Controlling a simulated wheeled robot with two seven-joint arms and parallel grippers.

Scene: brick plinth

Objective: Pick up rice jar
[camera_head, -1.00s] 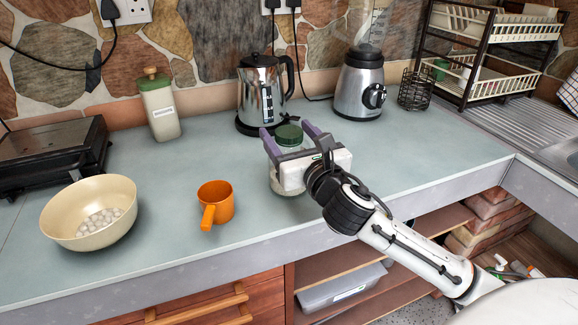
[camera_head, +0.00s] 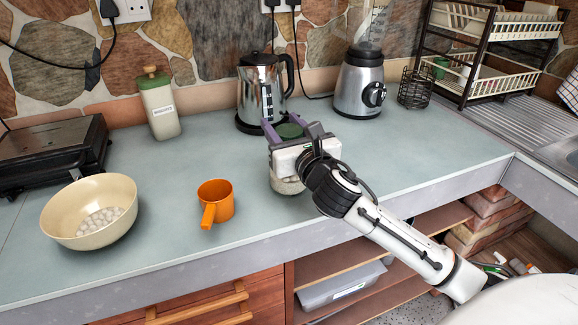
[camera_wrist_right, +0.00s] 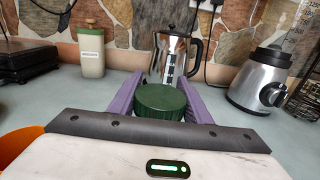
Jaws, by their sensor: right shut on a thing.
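The rice jar (camera_head: 287,186) stands upright on the counter, clear with pale contents low in it and a dark green lid. Its lid (camera_wrist_right: 161,102) shows between the purple fingers in the right wrist view. My right gripper (camera_head: 290,130) is shut on the jar from the front, one finger on each side, just below or at the lid. The gripper body hides most of the jar's middle. I cannot tell whether the jar's base is lifted off the counter. My left gripper is not in view.
A kettle (camera_head: 262,92) is behind the jar, a blender (camera_head: 361,85) back right, a labelled canister (camera_head: 159,105) back left. The counter right of the jar is clear.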

